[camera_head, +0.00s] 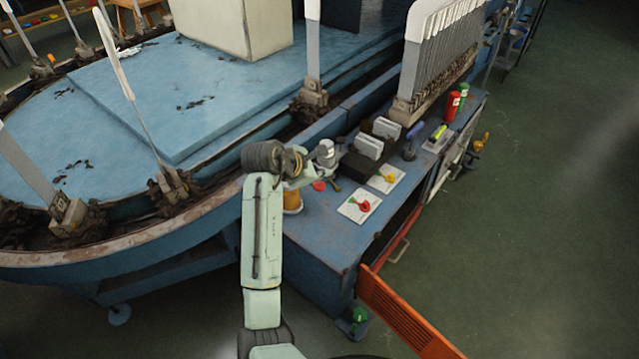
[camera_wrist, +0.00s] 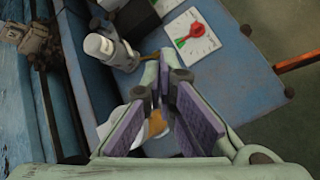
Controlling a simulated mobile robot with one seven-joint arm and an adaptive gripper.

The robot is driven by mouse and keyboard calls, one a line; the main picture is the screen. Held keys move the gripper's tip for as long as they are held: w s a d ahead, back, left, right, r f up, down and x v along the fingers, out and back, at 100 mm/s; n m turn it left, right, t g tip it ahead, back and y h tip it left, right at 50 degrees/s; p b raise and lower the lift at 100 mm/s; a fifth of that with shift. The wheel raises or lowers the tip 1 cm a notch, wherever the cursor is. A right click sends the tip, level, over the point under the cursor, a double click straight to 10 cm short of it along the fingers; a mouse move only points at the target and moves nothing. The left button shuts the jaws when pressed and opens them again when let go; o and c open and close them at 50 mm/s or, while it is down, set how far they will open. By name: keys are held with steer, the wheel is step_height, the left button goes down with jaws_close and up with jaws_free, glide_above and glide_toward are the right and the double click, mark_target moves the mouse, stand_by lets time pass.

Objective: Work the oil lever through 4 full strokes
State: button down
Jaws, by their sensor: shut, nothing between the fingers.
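A white-capped grey canister (camera_wrist: 103,46), possibly the oiler, stands on the blue bench; the head view shows a similar pale cylinder (camera_head: 326,150) beyond my wrist. I cannot clearly make out the oil lever in either view. My gripper (camera_wrist: 166,75) is shut and empty, its purple-padded fingers angled together over the bench, to the right of and nearer than the canister. Behind and between the fingers shows a white and amber thing (camera_wrist: 155,124), partly hidden. In the head view my arm covers much of this spot, and an amber container (camera_head: 292,201) stands beside my forearm.
A white card with a red and green piece (camera_head: 360,206) lies on the bench, a second card (camera_head: 387,178) behind it. Dark blocks, red and green bottles (camera_head: 453,106) and a rack of boards stand farther back.

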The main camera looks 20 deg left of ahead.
mark_target(321, 188)
steer(key=shift+f+p, duration=0.15)
steer(key=shift+p, duration=0.2)
steer(key=shift+f, duration=0.25)
steer(key=shift+s+d+f, duration=0.1)
steer(key=shift+d+f, duration=0.05)
steer(key=shift+f, duration=1)
steer(key=shift+s+d+f, duration=0.1)
steer(key=shift+d+f, duration=0.05)
steer(key=shift+f, duration=1)
stand_by(1.7)
stand_by(0.5)
steer(key=shift+w+a+r+p, duration=0.1)
steer(key=shift+a+r+p, duration=0.05)
steer(key=shift+r+p, duration=1.4)
steer(key=shift+w+a+r+p, duration=0.1)
steer(key=shift+a+r+p, duration=0.05)
steer(key=shift+r+p, duration=1.35)
steer(key=shift+f, duration=0.3)
steer(key=shift+w+a+r+p, duration=0.1)
steer(key=shift+a+r+p, duration=0.1)
steer(key=shift+r, duration=1.05)
steer(key=shift+a+r+p, duration=0.1)
steer(key=shift+r+p, duration=0.05)
steer(key=shift+r, duration=1.05)
